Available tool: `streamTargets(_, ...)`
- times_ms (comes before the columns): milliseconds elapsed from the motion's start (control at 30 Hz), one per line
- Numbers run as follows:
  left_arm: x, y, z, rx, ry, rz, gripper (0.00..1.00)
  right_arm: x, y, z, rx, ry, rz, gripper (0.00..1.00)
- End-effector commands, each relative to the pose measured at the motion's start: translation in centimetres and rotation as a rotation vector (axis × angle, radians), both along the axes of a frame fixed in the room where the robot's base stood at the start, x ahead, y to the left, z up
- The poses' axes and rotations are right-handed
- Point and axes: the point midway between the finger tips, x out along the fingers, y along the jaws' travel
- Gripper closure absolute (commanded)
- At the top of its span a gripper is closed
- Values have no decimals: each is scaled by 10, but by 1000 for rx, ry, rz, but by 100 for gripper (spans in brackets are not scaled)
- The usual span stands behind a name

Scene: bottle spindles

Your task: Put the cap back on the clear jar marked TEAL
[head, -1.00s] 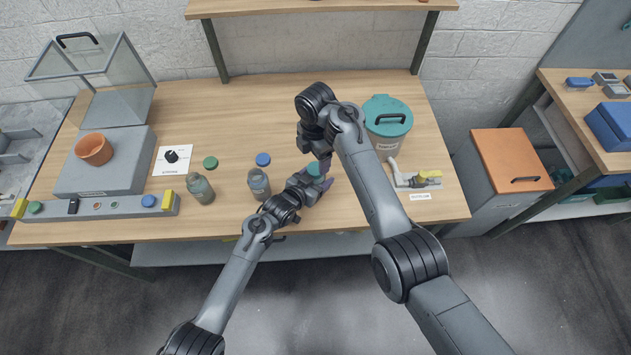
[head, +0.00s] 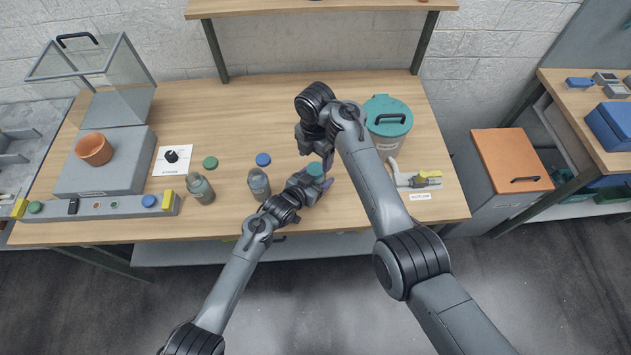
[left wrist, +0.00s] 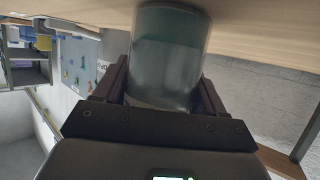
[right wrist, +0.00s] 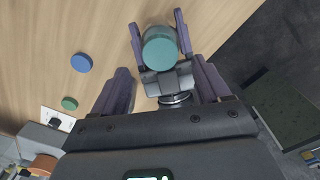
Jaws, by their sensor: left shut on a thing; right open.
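The clear jar (left wrist: 168,55) stands between the fingers of my left gripper (head: 318,184), which is shut on it. Its mark is not readable. The teal cap (right wrist: 160,48) sits over the jar's top, and also shows in the head view (head: 315,169). I cannot tell whether it is screwed down. My right gripper (head: 324,160) is open above the cap, its fingers apart and empty in the right wrist view.
Two other clear jars (head: 200,188) (head: 259,184) stand uncapped to the left, with a green cap (head: 210,162) and a blue cap (head: 263,159) behind them.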

Motion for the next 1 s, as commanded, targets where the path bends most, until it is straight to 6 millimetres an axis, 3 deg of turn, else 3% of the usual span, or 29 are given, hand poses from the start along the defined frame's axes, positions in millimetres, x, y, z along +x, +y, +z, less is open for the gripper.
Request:
streamTargets(333, 0, 0, -1, 1, 2, 0, 100, 0, 0, -40, -1, 1, -1, 24)
streamTargets(767, 0, 0, -1, 1, 1, 0, 100, 0, 0, -48, -1, -1, -1, 24)
streamTargets(800, 0, 0, -1, 1, 1, 0, 100, 0, -1, -48, -1, -1, -1, 26)
streamTargets(1000, 0, 0, -1, 1, 1, 0, 100, 0, -1, -48, -1, 0, -1, 56)
